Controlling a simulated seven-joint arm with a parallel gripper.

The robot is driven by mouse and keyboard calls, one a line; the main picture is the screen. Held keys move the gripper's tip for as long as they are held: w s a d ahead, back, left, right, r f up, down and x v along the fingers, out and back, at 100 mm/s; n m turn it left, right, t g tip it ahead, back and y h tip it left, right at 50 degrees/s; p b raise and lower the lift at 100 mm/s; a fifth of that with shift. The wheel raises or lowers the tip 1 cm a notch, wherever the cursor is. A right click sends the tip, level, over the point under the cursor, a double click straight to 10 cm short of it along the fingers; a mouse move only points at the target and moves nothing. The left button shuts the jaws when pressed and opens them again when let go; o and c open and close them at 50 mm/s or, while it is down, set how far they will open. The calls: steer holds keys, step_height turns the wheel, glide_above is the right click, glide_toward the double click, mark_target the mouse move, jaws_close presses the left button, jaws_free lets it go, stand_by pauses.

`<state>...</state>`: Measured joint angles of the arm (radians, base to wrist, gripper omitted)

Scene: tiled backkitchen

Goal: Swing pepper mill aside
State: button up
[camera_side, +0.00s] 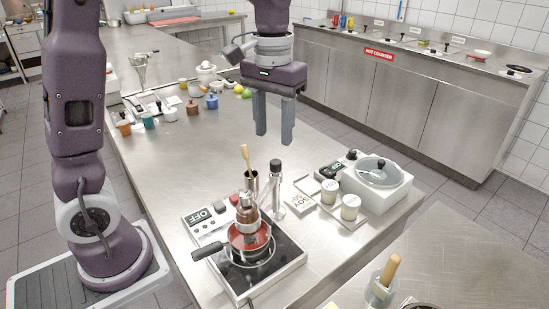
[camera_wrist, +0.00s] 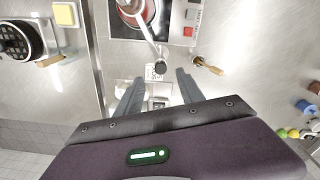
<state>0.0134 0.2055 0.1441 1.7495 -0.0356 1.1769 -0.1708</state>
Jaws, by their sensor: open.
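A tall clear cylinder with a dark cap (camera_side: 276,188), which looks like the pepper mill, stands upright beside the hob. Its dark cap (camera_wrist: 160,67) shows near the line between my fingertips in the wrist view. A brown and silver vessel (camera_side: 247,213) appears at the red-filled pan (camera_side: 262,251); I cannot tell whether it is in or behind the pan. My gripper (camera_side: 274,137) hangs above and behind these things, fingers pointing down. The fingers also show in the wrist view (camera_wrist: 158,78).
A metal cup (camera_side: 250,181) with a wooden-handled tool stands left of the cylinder. A white box marked SOY (camera_side: 304,184), a tray with two jars (camera_side: 350,207) and a lidded cooker (camera_side: 378,187) stand to the right. The counter (camera_side: 185,160) behind is mostly clear.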

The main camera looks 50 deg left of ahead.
mark_target(276, 162)
steer(key=f, duration=0.7)
steer(key=shift+w+f, duration=0.25)
steer(key=shift+w, duration=0.05)
steer(key=shift+c, duration=0.5)
jaws_close()
stand_by(0.5)
